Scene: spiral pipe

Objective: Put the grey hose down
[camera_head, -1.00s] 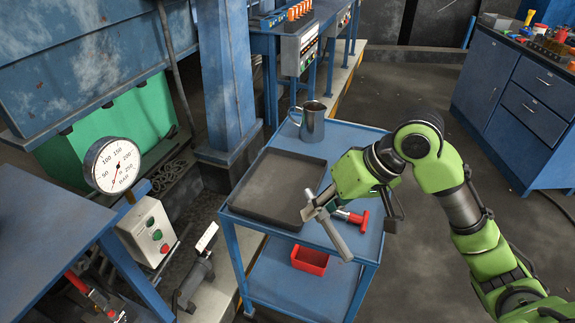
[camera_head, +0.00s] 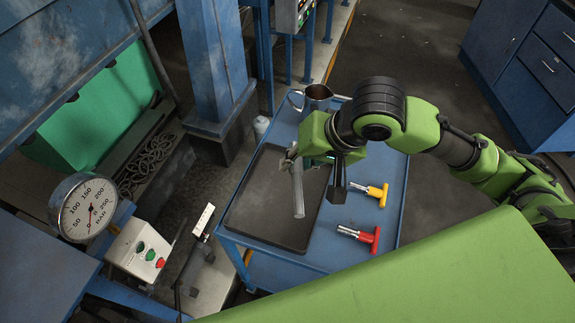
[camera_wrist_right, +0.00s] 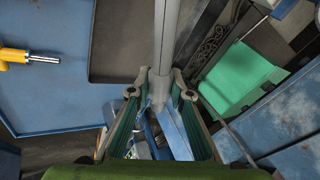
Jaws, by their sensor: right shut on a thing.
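The grey hose (camera_head: 298,188) is a straight grey tube. My right gripper (camera_head: 287,160) is shut on it and holds it over the dark tray (camera_head: 265,228) on the blue cart. In the right wrist view the hose (camera_wrist_right: 166,40) runs up from between the fingertips (camera_wrist_right: 160,92), with the tray (camera_wrist_right: 122,55) behind it. I cannot tell whether the hose touches the tray. My left gripper is not in view.
A yellow-handled tool (camera_head: 370,193) and a red-handled tool (camera_head: 362,236) lie on the cart (camera_head: 385,215) right of the tray. A metal jug (camera_head: 315,98) stands at its back. A pressure gauge (camera_head: 88,208) and a button box (camera_head: 140,250) are at left.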

